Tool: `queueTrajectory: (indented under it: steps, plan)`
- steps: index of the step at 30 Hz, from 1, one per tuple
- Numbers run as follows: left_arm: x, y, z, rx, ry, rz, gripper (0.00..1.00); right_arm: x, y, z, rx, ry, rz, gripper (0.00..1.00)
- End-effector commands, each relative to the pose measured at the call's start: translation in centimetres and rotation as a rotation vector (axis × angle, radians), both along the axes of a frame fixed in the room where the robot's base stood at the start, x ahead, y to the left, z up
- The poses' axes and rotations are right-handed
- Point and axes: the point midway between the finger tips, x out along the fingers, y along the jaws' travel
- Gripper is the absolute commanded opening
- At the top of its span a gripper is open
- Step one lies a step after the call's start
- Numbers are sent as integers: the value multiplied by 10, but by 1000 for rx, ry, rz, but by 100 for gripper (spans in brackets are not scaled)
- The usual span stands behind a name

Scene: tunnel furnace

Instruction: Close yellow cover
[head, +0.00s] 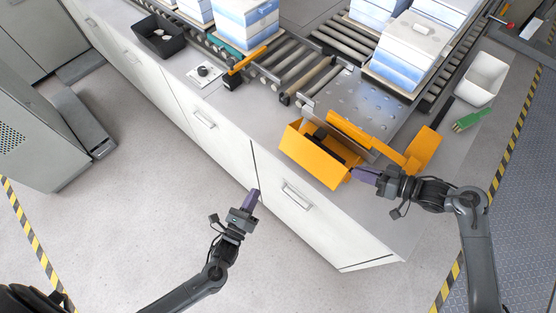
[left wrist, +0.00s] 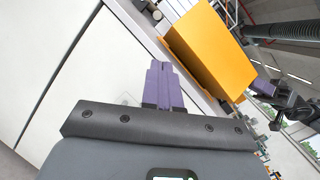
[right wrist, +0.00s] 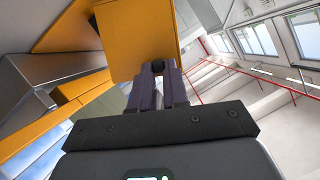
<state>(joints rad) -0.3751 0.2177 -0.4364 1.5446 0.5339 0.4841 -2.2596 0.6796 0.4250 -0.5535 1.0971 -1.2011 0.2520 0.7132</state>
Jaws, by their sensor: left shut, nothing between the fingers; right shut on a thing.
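The yellow cover (head: 312,165) is a box-like orange-yellow part at the front edge of the counter. It is swung open, and dark parts show inside it. It also shows in the left wrist view (left wrist: 205,50) and in the right wrist view (right wrist: 138,35). My left gripper (head: 255,194) is shut and empty, in front of the white cabinet drawers and left of the cover. Its closed purple fingers show in the left wrist view (left wrist: 161,75).
An orange arm (head: 365,138) and a perforated metal plate (head: 362,100) lie behind the cover. Roller conveyors (head: 290,68) carry blue-white stacks (head: 410,50). A white bin (head: 482,78) and green-handled tool (head: 470,121) are at the right. The floor in front is clear.

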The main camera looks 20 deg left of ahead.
Motion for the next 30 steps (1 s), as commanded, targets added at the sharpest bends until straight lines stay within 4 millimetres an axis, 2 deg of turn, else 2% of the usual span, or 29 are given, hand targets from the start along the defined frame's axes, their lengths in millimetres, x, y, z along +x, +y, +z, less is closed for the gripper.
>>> queueTrajectory:
  steps: [3, 6, 8, 12, 18, 30]
  plan:
    - [-4, -4, -13, 269, -140, -44, 0, 0, -1, -1, -2, 1, -2, 0]
    - [-6, -5, -22, 423, -230, -85, 0, 0, -1, -1, -2, 1, -2, 0]
    - [-3, -4, -28, 475, -261, -111, 0, 0, -1, -1, -2, 1, -2, 0]
    - [18, 3, -37, 555, -274, -155, 0, 0, -1, -1, -2, 2, -1, 0]
    - [48, 2, -14, 571, -332, -158, 0, 0, -1, -1, -3, 1, -1, 0]
    - [98, -12, 8, 569, -343, -153, 0, 0, -1, -1, -3, 1, -1, 0]
